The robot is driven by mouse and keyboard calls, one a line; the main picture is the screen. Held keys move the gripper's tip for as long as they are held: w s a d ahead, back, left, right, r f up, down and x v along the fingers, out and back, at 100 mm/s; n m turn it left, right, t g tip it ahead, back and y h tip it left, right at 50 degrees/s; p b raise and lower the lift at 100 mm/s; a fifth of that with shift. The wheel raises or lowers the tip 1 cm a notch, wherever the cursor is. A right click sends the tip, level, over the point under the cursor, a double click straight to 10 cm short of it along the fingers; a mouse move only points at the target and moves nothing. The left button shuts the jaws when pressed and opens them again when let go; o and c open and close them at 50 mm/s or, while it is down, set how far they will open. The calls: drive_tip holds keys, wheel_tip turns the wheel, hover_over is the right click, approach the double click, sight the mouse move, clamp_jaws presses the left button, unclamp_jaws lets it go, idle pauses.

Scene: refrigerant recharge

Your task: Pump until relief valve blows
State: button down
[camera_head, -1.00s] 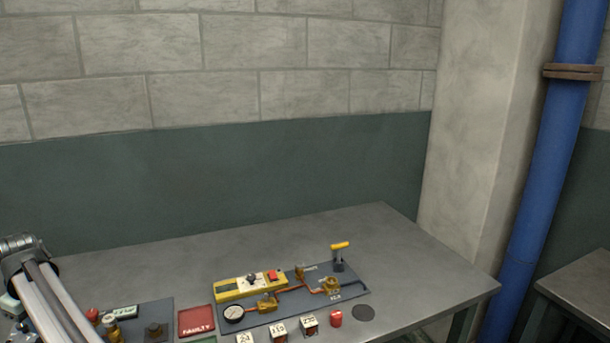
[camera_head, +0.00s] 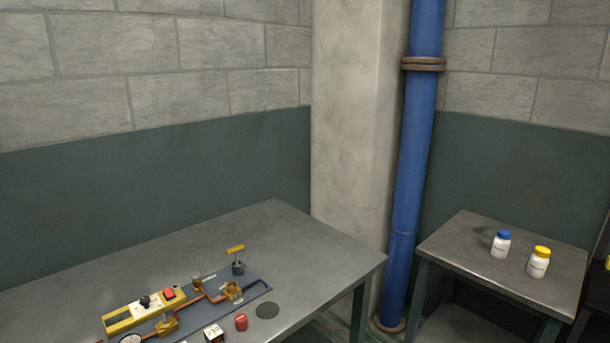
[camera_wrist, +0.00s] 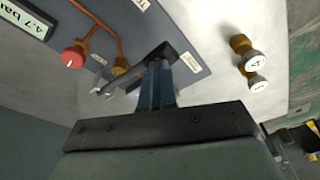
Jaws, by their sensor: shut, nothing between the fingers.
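In the head view, a dark panel (camera_head: 200,305) lies on the grey table. A small pump-like post with a yellow handle (camera_head: 236,249) stands upright at its far right end. A brass fitting (camera_head: 233,290) sits on a copper line beside it; I cannot tell which part is the relief valve. A round gauge (camera_head: 131,340) is partly cut off at the bottom edge.
The wrist view shows a red knob (camera_wrist: 75,56), a display (camera_wrist: 24,18) reading "4.7 bar", and brass fittings with white caps (camera_wrist: 254,60). Blue-capped (camera_head: 501,245) and yellow-capped (camera_head: 538,263) bottles stand on a side table.

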drive_tip(key=shift+f, duration=1.3)
drive_tip(key=shift+r, duration=2.6)
drive_tip(key=shift+f, duration=0.15)
drive_tip(key=shift+f, duration=0.8)
drive_tip(key=shift+r, duration=0.9)
drive_tip(key=shift+r, duration=0.15)
wheel_tip(320, 180, up, 5)
drive_tip(key=shift+f, duration=0.1)
